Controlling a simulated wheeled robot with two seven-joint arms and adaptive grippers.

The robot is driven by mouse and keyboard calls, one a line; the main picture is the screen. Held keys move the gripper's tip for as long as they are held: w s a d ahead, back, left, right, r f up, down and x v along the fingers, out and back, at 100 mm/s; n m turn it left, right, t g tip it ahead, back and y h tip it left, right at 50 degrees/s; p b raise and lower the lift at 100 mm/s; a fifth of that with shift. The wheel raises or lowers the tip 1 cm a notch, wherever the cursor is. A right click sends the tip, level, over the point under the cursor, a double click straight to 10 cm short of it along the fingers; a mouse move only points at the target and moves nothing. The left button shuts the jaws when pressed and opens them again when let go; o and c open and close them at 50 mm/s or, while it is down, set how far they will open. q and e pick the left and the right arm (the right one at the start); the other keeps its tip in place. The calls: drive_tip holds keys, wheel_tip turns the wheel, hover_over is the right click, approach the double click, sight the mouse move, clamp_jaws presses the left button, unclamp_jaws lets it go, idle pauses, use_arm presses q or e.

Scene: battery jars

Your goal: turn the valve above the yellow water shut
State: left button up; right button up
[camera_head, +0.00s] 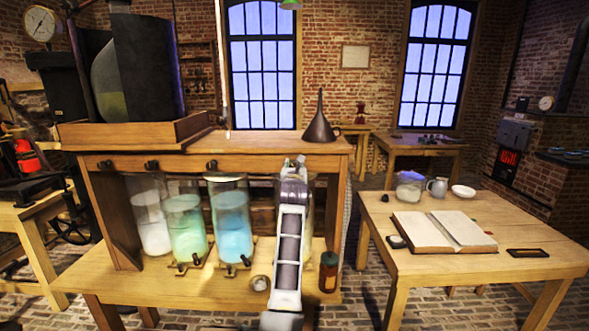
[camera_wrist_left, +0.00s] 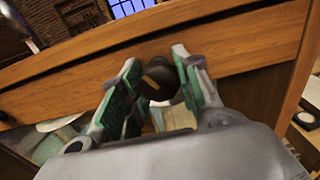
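My left gripper (camera_head: 294,164) is at the front board of the bench, in front of the right end of the valve row. In the left wrist view its fingers (camera_wrist_left: 157,62) stand on both sides of a dark valve knob (camera_wrist_left: 157,82), with no clear gap. The knob carries a tan mark. In the head view my left arm hides this knob and most of the jar below it, so I cannot see the yellow water clearly. Jars with white (camera_head: 152,222), green (camera_head: 187,228) and blue water (camera_head: 231,226) stand to the left. My right gripper is not in view.
Other dark valves (camera_head: 211,165) sit along the board to the left. A dark funnel (camera_head: 321,127) stands on the bench top. A brown bottle (camera_head: 328,271) stands on the lower shelf right of my arm. A table with an open book (camera_head: 443,232) is at right.

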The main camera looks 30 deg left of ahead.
use_arm(q)
drive_tip(key=c, duration=0.4)
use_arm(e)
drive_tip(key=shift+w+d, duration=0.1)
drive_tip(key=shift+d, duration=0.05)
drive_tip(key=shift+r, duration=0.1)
use_arm(q)
drive_tip(key=shift+m+p, duration=0.3)
drive_tip(key=shift+m, duration=0.3)
drive_tip(key=shift+m+p, duration=2.5)
drive_tip(key=shift+p, duration=0.05)
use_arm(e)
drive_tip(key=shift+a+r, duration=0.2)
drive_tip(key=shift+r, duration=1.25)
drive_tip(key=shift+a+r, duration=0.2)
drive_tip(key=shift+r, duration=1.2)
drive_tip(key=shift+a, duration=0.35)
